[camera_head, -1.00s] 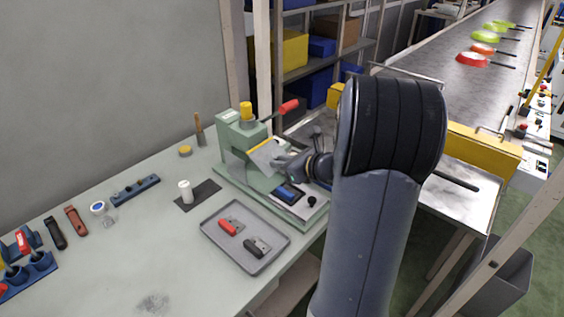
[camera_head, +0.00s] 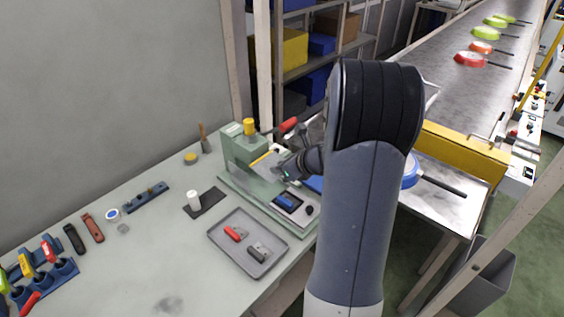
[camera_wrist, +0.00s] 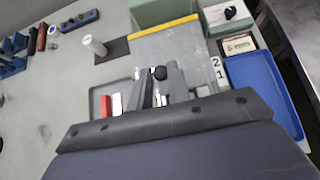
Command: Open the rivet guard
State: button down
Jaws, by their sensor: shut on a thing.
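The green rivet press (camera_head: 238,148) stands on the bench, with a yellow cap and a red-handled lever (camera_head: 290,124). Its guard is a pale, see-through panel with a yellow edge strip (camera_head: 262,158). In the wrist view the guard panel (camera_wrist: 165,50) fills the middle, its yellow strip along the far edge. My gripper (camera_wrist: 159,88) is shut on the guard's black knob (camera_wrist: 159,73), near the panel's near edge. In the head view my gripper (camera_head: 285,170) is at the guard, partly hidden by my wrist. The panel looks tilted; its exact angle is unclear.
A grey tray (camera_head: 222,252) with a red and a dark part lies in front of the press. A white cylinder (camera_head: 194,200) stands on a dark mat. A blue tray (camera_wrist: 262,90) is to the press's right. A blue pan (camera_head: 409,173) shows behind my arm.

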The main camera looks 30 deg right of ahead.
jog(key=shift+w+a+r+p, duration=0.1)
jog(key=shift+w+r+p, duration=0.15)
jog(key=shift+r, duration=0.4)
jog(key=shift+w+a+r+p, duration=0.1)
jog(key=shift+w+r+p, duration=0.1)
jog(key=shift+r, duration=0.45)
jog(key=c, duration=2)
grip_release()
jog(key=shift+w+f, duration=0.2)
jog(key=shift+w, duration=0.05)
jog(key=o, duration=0.6)
jog(key=shift+s, duration=0.1)
jog(key=shift+s, duration=0.1)
jog(key=v, duration=1)
jog(key=shift+s+d+r, duration=0.15)
jog(key=shift+s+r, duration=0.05)
jog(key=shift+s, duration=0.1)
jog(key=x, duration=1.1)
jog(key=shift+s+f+b, duration=0.1)
jog(key=shift+f+b, duration=0.2)
jog(key=shift+f, duration=0.1)
jog(key=shift+s+d+f+b, duration=0.15)
jog(key=shift+s+f+b, duration=0.15)
jog(key=shift+f+b, duration=0.15)
